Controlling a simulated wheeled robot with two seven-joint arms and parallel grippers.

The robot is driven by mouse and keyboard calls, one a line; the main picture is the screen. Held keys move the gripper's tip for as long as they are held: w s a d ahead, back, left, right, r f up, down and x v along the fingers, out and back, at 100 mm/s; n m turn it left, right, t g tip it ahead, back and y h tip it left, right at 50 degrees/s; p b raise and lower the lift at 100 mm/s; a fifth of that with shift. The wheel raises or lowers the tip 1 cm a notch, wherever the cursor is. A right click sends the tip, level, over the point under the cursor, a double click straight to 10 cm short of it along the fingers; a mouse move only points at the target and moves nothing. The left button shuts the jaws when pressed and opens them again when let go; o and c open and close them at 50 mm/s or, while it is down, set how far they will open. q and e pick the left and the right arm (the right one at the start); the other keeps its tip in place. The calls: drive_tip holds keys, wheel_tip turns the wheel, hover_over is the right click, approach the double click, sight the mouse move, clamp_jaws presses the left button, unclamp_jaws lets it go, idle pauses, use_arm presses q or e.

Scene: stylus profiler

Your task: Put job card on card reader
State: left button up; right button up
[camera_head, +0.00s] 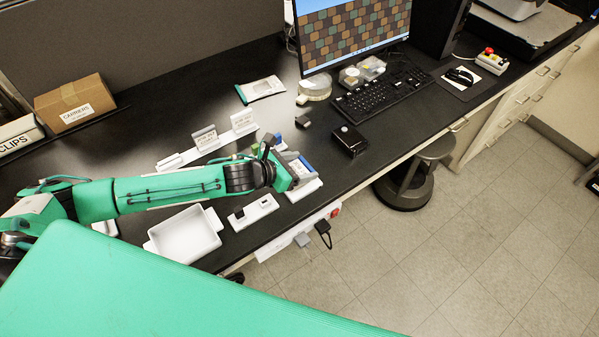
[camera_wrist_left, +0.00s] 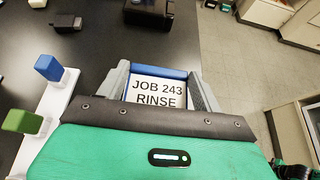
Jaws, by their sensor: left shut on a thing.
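My left gripper (camera_head: 291,170) is shut on the job card, above the bench near its front edge. In the left wrist view the job card (camera_wrist_left: 158,92) sits between the two fingers of the gripper (camera_wrist_left: 160,88). It is white with a blue edge and reads "JOB 243 RINSE". A small black box with a pale round spot, seemingly the card reader (camera_head: 350,141), stands on the bench to the right of the gripper, apart from the card. It also shows at the top of the left wrist view (camera_wrist_left: 148,12). My right gripper is not in view.
A white rack (camera_head: 207,145) with upright labels stands behind my left arm. A white tray (camera_head: 186,234) and a small white holder (camera_head: 253,213) lie in front. Bare bench surrounds the black box.

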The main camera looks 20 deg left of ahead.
sight(300, 173)
use_arm(q)
wheel_tip(300, 173, down, 3)
drive_tip(key=shift+f+p, duration=0.1)
drive_tip(key=shift+p, duration=0.25)
drive_tip(key=shift+f, duration=0.35)
drive_tip(key=o, duration=0.9)
drive_tip(key=shift+f, duration=0.1)
drive_tip(key=shift+o, duration=0.2)
drive_tip(key=shift+s+a+r, duration=0.2)
drive_tip(key=shift+s+a, duration=0.05)
drive_tip(key=b+v, duration=0.3)
drive_tip(key=v, duration=0.6)
drive_tip(key=shift+s+a+r, duration=0.2)
drive_tip(key=shift+s+a, duration=0.05)
drive_tip(key=shift+s, duration=0.05)
drive_tip(key=shift+s+a+r, duration=0.35)
drive_tip(key=shift+s+r, duration=0.1)
drive_tip(key=shift+s, duration=0.1)
